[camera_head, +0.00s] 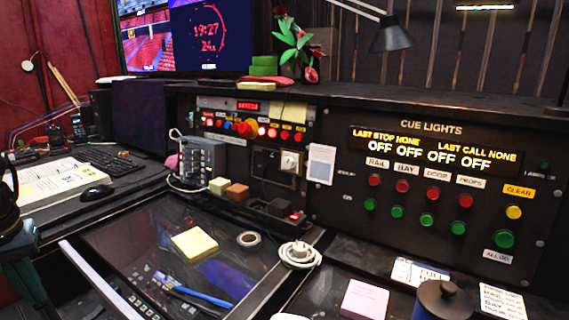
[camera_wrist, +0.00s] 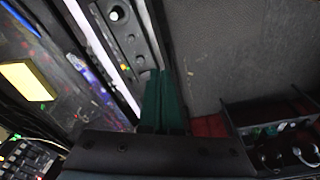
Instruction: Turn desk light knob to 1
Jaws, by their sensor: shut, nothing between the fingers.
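A pale knob on a square plate (camera_head: 291,162) is set in the dark middle panel in the head view. Its markings are too small to read, so I cannot tell its setting or confirm that it is the desk light knob. A desk lamp (camera_head: 391,36) with a dark shade hangs above the cue panel; its bulb is hidden. My gripper's two green fingers (camera_wrist: 162,98) lie side by side in the wrist view, shut and empty. In the head view my gripper (camera_head: 27,280) shows at the lower left edge, far from the pale knob.
The cue lights panel (camera_head: 330,222) has red, green and yellow buttons. A white cable coil (camera_head: 299,254), tape roll (camera_head: 248,239), yellow notepad (camera_head: 194,244) and dark lidded pot (camera_head: 443,300) stand on the desk. An open book (camera_head: 65,182) and a mouse (camera_head: 97,193) are at left.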

